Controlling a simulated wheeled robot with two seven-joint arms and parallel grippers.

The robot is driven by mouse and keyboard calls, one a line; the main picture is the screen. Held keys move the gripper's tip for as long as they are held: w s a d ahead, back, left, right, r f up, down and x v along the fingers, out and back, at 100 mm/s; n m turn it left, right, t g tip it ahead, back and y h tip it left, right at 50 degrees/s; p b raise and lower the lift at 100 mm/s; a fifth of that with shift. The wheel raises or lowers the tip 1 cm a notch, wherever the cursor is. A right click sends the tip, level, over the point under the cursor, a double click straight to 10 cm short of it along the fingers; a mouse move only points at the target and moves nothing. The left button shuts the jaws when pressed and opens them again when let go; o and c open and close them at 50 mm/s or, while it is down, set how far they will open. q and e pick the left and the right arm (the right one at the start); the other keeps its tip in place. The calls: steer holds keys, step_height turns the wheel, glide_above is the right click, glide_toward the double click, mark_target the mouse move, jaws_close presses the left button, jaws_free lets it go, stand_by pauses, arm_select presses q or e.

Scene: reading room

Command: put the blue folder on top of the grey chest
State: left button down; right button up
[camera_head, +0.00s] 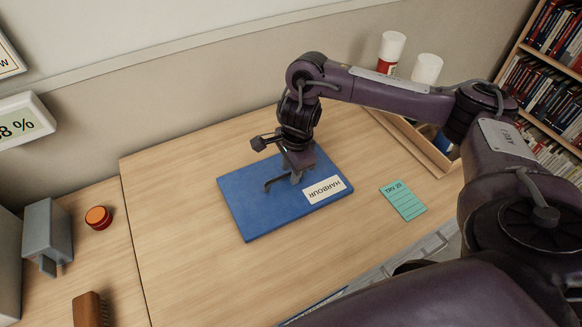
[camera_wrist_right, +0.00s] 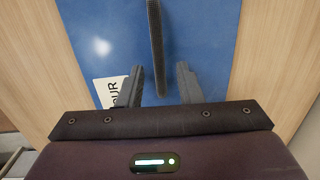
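The blue folder (camera_head: 250,205) lies flat on the wooden table, with a white HARBOUR label. It fills much of the right wrist view (camera_wrist_right: 205,35). A dark upright handle (camera_wrist_right: 156,45) rises from it; in the head view it looks like a small grey arch (camera_head: 277,182). My right gripper (camera_head: 294,176) is above the folder, pointing down. In the right wrist view its two fingers (camera_wrist_right: 160,78) stand apart, one each side of the handle, with gaps showing. I cannot identify a grey chest for certain. My left gripper is not in view.
At the left are a grey device (camera_head: 47,232), an orange-red puck (camera_head: 98,217), a brush (camera_head: 90,310) and part of a pale grey block (camera_head: 8,265). A teal card (camera_head: 403,200) lies right of the folder. Two cylinders (camera_head: 391,47) (camera_head: 427,68) stand behind my right arm. A bookshelf (camera_head: 545,80) is far right.

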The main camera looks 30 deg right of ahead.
steer(key=shift+r+p, duration=0.3)
steer(key=shift+r, duration=0.15)
step_height(320, 180, up, 11)
steer(key=s+p, duration=0.1)
steer(key=p, duration=0.3)
steer(key=shift+d+r, duration=0.2)
steer(key=shift+d, duration=0.15)
